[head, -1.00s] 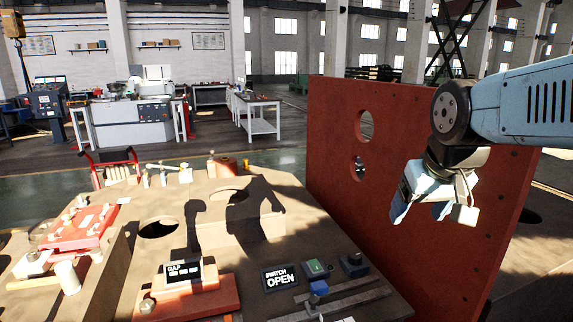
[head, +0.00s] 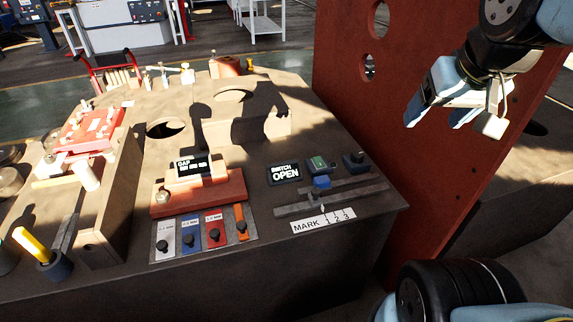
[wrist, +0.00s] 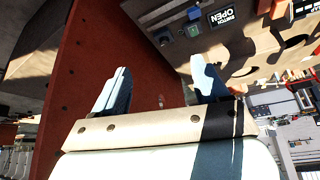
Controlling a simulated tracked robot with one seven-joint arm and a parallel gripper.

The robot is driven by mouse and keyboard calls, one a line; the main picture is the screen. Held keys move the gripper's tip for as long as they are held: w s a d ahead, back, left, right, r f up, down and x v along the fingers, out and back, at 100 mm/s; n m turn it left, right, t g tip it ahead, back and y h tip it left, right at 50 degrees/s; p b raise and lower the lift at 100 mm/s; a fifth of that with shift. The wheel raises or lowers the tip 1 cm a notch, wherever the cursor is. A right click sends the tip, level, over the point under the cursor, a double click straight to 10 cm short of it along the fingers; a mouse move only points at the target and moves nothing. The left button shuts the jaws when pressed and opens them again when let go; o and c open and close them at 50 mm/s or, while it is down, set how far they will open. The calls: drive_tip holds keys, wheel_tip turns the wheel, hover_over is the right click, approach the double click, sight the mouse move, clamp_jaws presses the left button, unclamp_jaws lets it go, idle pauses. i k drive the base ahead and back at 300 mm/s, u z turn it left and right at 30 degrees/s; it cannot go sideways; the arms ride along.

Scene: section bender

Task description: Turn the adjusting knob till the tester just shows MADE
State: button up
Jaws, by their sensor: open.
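The tester display (head: 284,173) stands on the bench and reads SWITCH OPEN. It also shows upside down in the wrist view (wrist: 222,17). Right of it are a small green-topped unit (head: 319,164) and a dark block with a round black top (head: 355,160), which may be the adjusting knob; I cannot tell for sure. A blue block (head: 321,182) sits on a grey rail in front, above a MARK 1 2 3 label (head: 324,220). My gripper (head: 440,112) is open and empty, in the air above and right of these parts, before the red panel.
A tall red panel (head: 400,150) with round holes stands at the right of the bench. A GAP display (head: 194,167) on a red base and several coloured gauge tabs (head: 214,230) are left of the tester. A red fixture (head: 90,130) stands farther left.

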sight(357, 156)
drive_tip(key=k, duration=1.2)
drive_tip(key=z, duration=0.35)
drive_tip(key=i, duration=1.7)
drive_tip(key=u, duration=0.6)
